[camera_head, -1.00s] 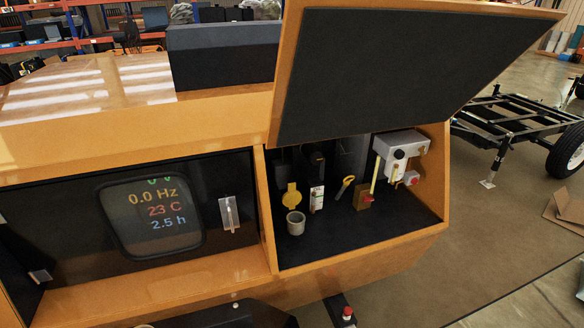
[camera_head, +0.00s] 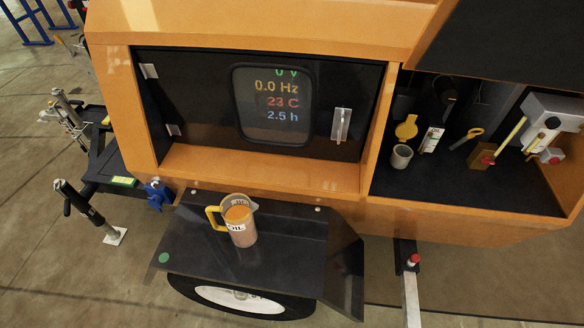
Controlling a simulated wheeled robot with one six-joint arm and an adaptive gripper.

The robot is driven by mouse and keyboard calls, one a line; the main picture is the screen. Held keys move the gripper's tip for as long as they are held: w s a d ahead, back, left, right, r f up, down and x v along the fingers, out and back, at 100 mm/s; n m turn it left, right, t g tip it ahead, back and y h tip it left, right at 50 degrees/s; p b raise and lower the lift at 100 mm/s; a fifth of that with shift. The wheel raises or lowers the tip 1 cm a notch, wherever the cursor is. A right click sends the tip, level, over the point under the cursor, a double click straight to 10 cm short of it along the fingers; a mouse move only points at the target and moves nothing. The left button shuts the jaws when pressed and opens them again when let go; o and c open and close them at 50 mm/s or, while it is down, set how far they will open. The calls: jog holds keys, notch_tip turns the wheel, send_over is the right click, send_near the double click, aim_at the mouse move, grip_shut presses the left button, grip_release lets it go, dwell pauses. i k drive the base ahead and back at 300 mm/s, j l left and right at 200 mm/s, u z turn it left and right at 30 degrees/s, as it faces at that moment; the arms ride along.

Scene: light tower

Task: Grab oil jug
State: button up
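The oil jug (camera_head: 241,233) stands upright on the black fender (camera_head: 190,248) over the wheel, in the lower middle of the head view. It is clear with a yellow handle on its left, a spout on its right, orange at the top and a label reading "OIL". Nothing is seen touching it apart from the fender. My gripper is not in view.
The orange machine body (camera_head: 270,180) with its display panel (camera_head: 272,106) rises behind the fender. An open compartment (camera_head: 500,190) at the right holds a grey cup (camera_head: 401,156) and engine parts. A jack (camera_head: 88,208) stands at the left. A red-topped post (camera_head: 413,260) is right of the fender.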

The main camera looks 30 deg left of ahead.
aim_at(236, 210)
jog(key=k+u, duration=0.1)
jog(key=u, duration=0.3)
jog(key=k+j+u, duration=0.1)
jog(key=u, duration=0.3)
jog(key=k+j+u, duration=0.1)
jog(key=u, duration=0.3)
